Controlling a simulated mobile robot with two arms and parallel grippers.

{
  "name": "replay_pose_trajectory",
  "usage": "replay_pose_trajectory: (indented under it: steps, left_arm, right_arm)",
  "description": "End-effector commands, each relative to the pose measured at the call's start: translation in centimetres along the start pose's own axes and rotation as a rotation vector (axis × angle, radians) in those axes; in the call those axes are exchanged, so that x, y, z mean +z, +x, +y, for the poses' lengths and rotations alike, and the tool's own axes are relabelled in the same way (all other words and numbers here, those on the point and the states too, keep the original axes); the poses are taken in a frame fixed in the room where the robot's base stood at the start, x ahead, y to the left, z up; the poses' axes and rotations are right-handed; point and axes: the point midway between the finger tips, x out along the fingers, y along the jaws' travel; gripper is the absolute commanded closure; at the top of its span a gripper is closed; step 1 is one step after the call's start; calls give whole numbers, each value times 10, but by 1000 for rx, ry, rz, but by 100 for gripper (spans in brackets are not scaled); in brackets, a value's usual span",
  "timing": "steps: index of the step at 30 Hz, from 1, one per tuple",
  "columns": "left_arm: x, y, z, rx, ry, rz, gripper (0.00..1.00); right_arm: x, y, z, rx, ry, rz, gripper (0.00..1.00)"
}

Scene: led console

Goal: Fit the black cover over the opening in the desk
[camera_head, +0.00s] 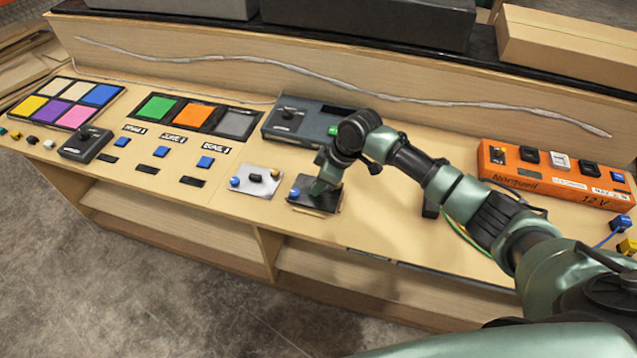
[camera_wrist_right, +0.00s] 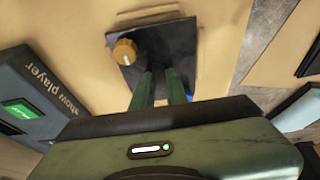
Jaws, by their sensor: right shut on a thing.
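The black cover (camera_head: 330,201) is a small dark square plate at the front of the desk, right of a silver switch plate. In the right wrist view the cover (camera_wrist_right: 172,40) carries a gold-brown knob near one corner. My right gripper (camera_head: 319,187) comes down on the cover from above and is shut on it. Its two green fingers (camera_wrist_right: 161,80) reach the middle of the cover in the wrist view. The opening in the desk is not visible; I cannot tell whether the cover lies flush or slightly above the surface. My left gripper is out of view.
The silver plate (camera_head: 257,181) with a blue knob sits just left. A grey player box (camera_head: 297,125) stands behind. An orange switch box (camera_head: 555,172) is at the right, colored panels (camera_head: 70,100) at the left. The desk's front edge is close to the cover.

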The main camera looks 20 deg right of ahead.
Motion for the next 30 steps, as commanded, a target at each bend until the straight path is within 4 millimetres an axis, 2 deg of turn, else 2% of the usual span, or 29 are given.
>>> replay_pose_trajectory:
  steps: [30]
  left_arm:
    - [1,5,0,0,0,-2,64]
  right_arm:
    - [4,12,0,0,0,1,100]
